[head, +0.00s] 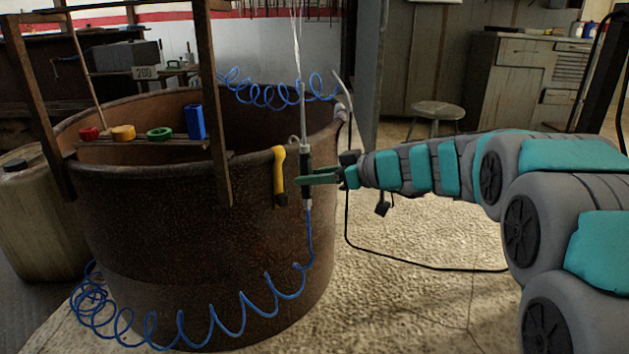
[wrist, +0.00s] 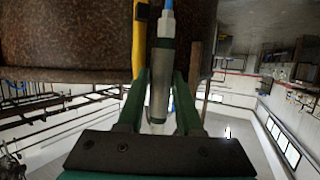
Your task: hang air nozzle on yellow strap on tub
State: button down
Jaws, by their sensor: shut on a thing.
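The air nozzle (head: 305,160) is a dark and grey wand, upright beside the tub's outer wall, with a thin tip pointing up and a blue hose at its lower end. My gripper (head: 303,180) is shut on its body from the right. The yellow strap (head: 279,170) hangs over the rim of the rusty tub (head: 150,230), just left of the nozzle. In the wrist view, the nozzle (wrist: 160,85) lies between my green fingers (wrist: 160,100), with the yellow strap (wrist: 140,40) close to its left. A small gap shows between nozzle and strap; contact cannot be told.
The coiled blue hose (head: 215,325) loops in front of the tub. A wooden shelf (head: 150,144) across the tub carries red, orange, green and blue items. A jerrycan (head: 38,220) stands left, a stool (head: 436,112) behind right. Floor to the right is mostly open.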

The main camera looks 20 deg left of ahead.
jog(key=shift+w+a+r+p, duration=0.2)
jog(key=shift+w+a+p, duration=0.45)
jog(key=shift+a+p, duration=0.2)
jog(key=shift+w+a+f, duration=0.1)
jog(key=shift+f, duration=0.1)
jog(key=shift+b, duration=0.4)
jog(key=shift+w+a+f, duration=0.1)
jog(key=shift+w+a, duration=0.05)
jog(key=shift+a, duration=0.05)
jog(key=shift+w+a+b, duration=0.2)
jog(key=shift+b, duration=0.2)
jog(key=shift+w+a, duration=0.1)
jog(key=shift+a, duration=0.05)
jog(key=shift+w+a, duration=0.55)
jog(key=shift+a, duration=0.2)
jog(key=shift+w+a, duration=0.5)
jog(key=shift+a, duration=0.2)
